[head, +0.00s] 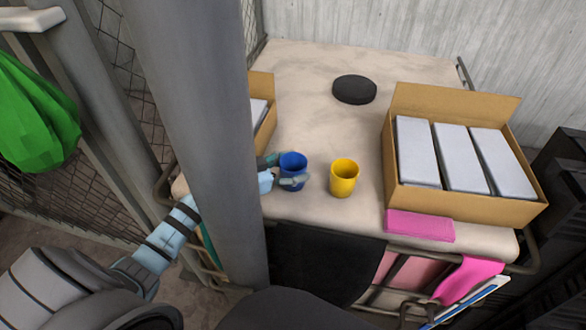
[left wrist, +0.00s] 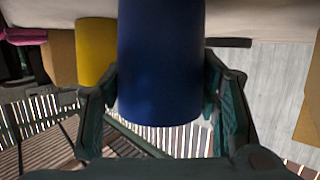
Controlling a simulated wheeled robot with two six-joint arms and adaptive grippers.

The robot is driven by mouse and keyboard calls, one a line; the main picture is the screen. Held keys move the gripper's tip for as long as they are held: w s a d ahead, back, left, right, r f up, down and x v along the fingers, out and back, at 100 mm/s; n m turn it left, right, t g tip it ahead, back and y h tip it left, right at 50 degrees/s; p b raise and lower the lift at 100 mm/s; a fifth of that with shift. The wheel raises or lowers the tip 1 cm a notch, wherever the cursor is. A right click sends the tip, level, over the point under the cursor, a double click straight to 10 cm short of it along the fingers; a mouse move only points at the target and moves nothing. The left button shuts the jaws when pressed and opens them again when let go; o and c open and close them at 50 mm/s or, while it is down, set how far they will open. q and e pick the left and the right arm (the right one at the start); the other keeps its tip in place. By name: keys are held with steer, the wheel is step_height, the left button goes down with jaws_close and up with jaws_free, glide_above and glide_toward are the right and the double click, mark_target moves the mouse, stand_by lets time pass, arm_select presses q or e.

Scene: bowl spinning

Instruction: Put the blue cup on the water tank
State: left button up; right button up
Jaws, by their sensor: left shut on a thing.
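The blue cup (head: 293,164) is upright at the left front of the pale, black-capped top that looks like the water tank (head: 308,115). My left gripper (head: 284,172) is shut on the cup's sides. In the left wrist view, the blue cup (left wrist: 160,65) fills the middle between the two fingers of my left gripper (left wrist: 162,78). I cannot tell whether the cup's base touches the tank top. A grey post hides part of my left arm. My right gripper is not in view.
A yellow cup (head: 343,178) stands just right of the blue cup. An open cardboard box (head: 460,201) with white blocks is at the right, with a pink cloth (head: 419,225) in front. A thick grey post (head: 205,120) stands at the left. The tank top's middle is clear.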

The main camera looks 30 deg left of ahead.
arm_select(q)
steer(key=shift+f, duration=0.1)
steer(key=o, duration=1)
steer(key=shift+o, duration=0.2)
steer(key=shift+r, duration=0.3)
steer(key=b+v, duration=0.1)
steer(key=v, duration=1)
steer(key=shift+s+f, duration=0.1)
steer(key=shift+s+a, duration=0.25)
steer(key=shift+s, duration=0.05)
